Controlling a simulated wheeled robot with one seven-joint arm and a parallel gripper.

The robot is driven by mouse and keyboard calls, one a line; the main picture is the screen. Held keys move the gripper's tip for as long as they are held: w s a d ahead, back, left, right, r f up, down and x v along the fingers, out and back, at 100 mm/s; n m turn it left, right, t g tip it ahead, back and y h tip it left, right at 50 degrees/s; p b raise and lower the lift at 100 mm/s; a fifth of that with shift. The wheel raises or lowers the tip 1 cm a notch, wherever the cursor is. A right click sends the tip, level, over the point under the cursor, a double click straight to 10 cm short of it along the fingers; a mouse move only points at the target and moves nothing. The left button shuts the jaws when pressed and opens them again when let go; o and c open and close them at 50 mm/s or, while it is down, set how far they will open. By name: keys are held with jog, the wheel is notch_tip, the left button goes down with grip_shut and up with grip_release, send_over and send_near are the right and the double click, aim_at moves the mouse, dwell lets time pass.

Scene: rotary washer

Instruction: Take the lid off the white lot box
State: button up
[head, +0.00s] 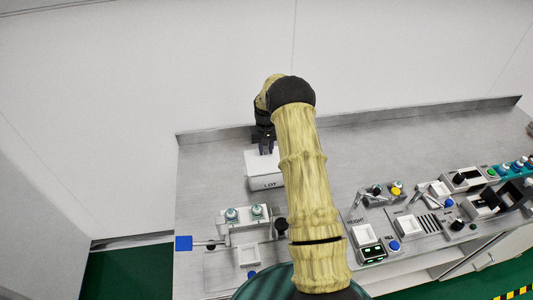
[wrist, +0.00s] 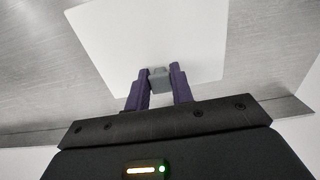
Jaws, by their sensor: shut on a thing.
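The white lot box (head: 266,183), marked "LOT", stands on the grey bench near its back edge, partly hidden by my arm in the head view. Its white lid (wrist: 150,40) fills the upper middle of the wrist view. A small grey knob (wrist: 159,78) sits on the lid near its edge. My gripper (wrist: 160,76) is shut on the knob, with one purple finger on each side. In the head view my gripper (head: 267,147) is over the back part of the box. I cannot tell whether the lid is resting on the box or raised.
A fixture with two round knobs (head: 245,220) and a blue-ended lever (head: 184,243) is in front of the box. Several devices, including one marked "HEIGHT" (head: 368,243), fill the right front. The grey bench (head: 205,165) is bare left of the box, with a raised back edge.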

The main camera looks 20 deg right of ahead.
aim_at(266, 149)
notch_tip(266, 149, up, 9)
jog(key=b, duration=0.3)
jog(key=shift+r, duration=0.15)
dwell(0.5)
